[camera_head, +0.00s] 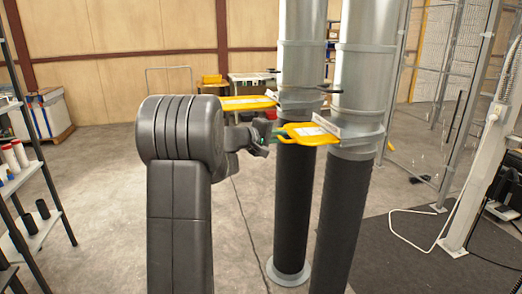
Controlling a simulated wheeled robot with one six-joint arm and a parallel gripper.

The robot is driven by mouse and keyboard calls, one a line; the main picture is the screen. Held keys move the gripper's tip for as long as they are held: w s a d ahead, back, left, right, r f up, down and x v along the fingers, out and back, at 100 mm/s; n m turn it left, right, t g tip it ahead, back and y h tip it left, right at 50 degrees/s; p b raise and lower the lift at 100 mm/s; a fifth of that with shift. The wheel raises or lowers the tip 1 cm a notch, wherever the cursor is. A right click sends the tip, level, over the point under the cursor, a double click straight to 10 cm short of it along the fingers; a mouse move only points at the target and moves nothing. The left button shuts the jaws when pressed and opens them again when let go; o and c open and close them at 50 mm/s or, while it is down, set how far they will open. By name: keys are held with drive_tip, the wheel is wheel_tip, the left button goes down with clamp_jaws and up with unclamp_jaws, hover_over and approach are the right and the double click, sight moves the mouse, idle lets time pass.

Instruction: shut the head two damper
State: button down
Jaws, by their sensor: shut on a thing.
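Two vertical ducts stand side by side, each with a yellow slide damper plate sticking out to the left. The nearer yellow damper plate (312,135) projects from the collar of the nearer duct (362,80). The other yellow damper plate (246,103) projects from the farther duct (301,50). I cannot read which one is head two. My gripper (278,137) is at the left, handle end of the nearer plate and shut on it. My arm hides part of the gripper, and the fingertips are small in view.
Black hoses (295,205) hang below both ducts to the floor. A shelf rack (35,180) stands at the left. A white post with a cable (478,150) and wire fencing stand at the right. The concrete floor left of the hoses is clear.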

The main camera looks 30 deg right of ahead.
sight(300, 132)
drive_tip(key=d+b, duration=0.1)
drive_tip(key=d, duration=0.1)
drive_tip(key=s+d, duration=0.1)
drive_tip(key=d, duration=0.1)
drive_tip(key=d+b, duration=0.1)
drive_tip(key=d, duration=0.2)
drive_tip(key=shift+s+d+b, duration=0.1)
drive_tip(key=shift+s+b, duration=0.25)
drive_tip(key=shift+s, duration=0.05)
drive_tip(key=c, duration=1.5)
unclamp_jaws()
drive_tip(key=shift+s+d, duration=0.1)
drive_tip(key=shift+d, duration=0.15)
drive_tip(key=shift+a, duration=0.1)
drive_tip(key=shift+a, duration=0.1)
drive_tip(key=shift+a, duration=0.2)
drive_tip(key=b+v, duration=0.3)
drive_tip(key=v, duration=1)
